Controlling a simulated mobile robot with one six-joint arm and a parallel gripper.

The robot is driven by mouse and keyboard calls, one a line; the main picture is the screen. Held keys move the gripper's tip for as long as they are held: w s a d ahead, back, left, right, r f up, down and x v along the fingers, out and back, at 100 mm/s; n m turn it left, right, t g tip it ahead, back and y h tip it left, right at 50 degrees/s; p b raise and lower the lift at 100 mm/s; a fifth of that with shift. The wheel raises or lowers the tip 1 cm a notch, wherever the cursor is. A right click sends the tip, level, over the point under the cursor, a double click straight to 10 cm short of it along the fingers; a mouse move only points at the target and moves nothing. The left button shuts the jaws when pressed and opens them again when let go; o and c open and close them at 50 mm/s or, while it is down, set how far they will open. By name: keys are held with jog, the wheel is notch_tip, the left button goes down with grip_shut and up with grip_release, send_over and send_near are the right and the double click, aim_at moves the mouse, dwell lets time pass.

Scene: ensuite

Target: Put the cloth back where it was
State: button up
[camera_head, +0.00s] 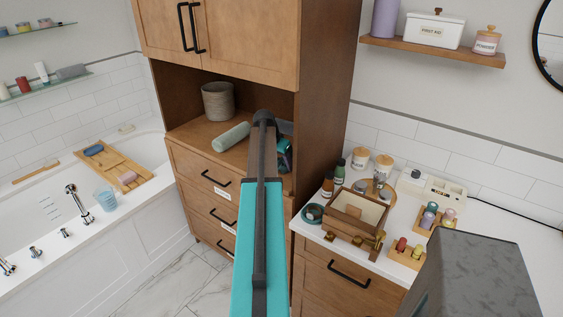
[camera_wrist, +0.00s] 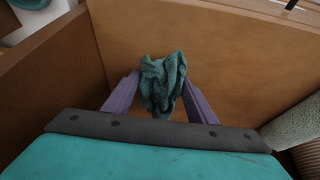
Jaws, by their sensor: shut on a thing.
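The cloth (camera_wrist: 162,80) is dark teal and crumpled. In the wrist view it is bunched between the purple fingers of my gripper (camera_wrist: 160,84), which is shut on it. The cloth and fingers are in the open niche of the tall wooden cabinet (camera_head: 325,110), in front of a wooden panel (camera_wrist: 230,60). I cannot tell whether the cloth touches the shelf.
In the niche are a pale green rolled towel (camera_head: 231,137) and a ribbed grey basket (camera_head: 218,101); both show at the wrist view's right edge. A wooden side panel (camera_wrist: 50,75) stands close at its left. The counter at right holds a wooden box (camera_head: 357,208) and bottles.

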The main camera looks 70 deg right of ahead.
jog(key=shift+a+f+b, duration=0.1)
jog(key=shift+f+b, duration=0.2)
jog(key=shift+f, duration=0.15)
jog(key=o, duration=1)
jog(key=shift+s+a, duration=0.1)
jog(key=shift+f, duration=0.1)
jog(key=shift+w+r, duration=0.35)
jog(key=shift+r, duration=0.35)
jog(key=b+v, duration=0.2)
jog(key=v, duration=0.9)
jog(key=shift+s+r, duration=0.15)
jog(key=shift+r, duration=0.2)
